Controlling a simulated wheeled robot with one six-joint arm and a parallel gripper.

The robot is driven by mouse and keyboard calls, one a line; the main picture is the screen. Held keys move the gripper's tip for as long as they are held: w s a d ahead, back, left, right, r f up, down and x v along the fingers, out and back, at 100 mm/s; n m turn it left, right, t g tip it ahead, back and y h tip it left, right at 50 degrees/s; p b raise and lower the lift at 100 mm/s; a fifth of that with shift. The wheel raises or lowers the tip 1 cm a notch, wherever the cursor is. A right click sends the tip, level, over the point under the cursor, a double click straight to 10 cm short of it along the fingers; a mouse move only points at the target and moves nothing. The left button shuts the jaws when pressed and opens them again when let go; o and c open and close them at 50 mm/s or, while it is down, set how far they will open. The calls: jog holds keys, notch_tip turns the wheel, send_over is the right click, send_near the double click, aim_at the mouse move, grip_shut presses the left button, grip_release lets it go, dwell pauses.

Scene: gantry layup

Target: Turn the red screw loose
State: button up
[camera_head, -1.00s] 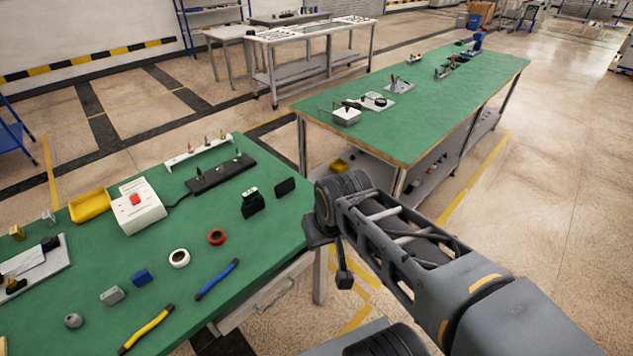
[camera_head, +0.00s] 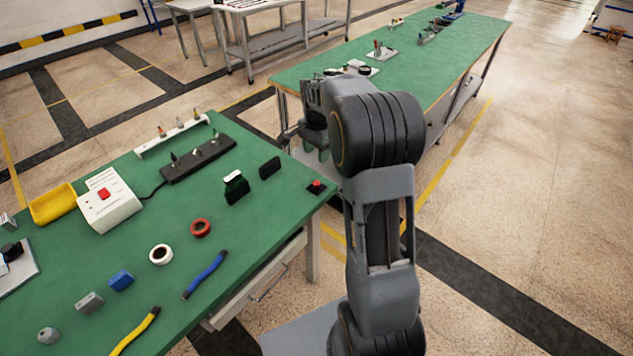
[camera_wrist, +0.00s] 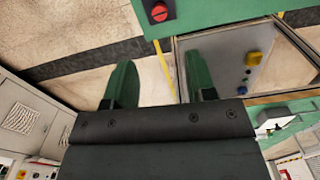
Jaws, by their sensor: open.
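The red screw (camera_head: 316,184) sits in a black block near the right corner of the near green-topped table in the head view. In the wrist view the red screw (camera_wrist: 159,12) shows at the top edge, round with a slot across its head. My gripper (camera_wrist: 160,62) is open and empty, its two green fingers apart. The screw lies beyond the fingertips and is not between them. In the head view my arm stands just right of the screw, and the fingers are not clear there.
On the near table (camera_head: 225,278) a black block (camera_head: 270,167), a black holder (camera_head: 236,188), a red tape roll (camera_head: 200,228) and a blue-handled tool (camera_head: 205,274) lie left of the screw. A second green table (camera_head: 440,70) stands behind my arm. Open floor lies at the right.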

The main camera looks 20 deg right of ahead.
aim_at(317, 183)
notch_tip(317, 183, down, 13)
jog(key=shift+r, duration=0.2)
dwell(0.3)
jog(key=shift+c, duration=0.5)
jog(key=c, duration=0.8)
jog(key=shift+c, duration=0.2)
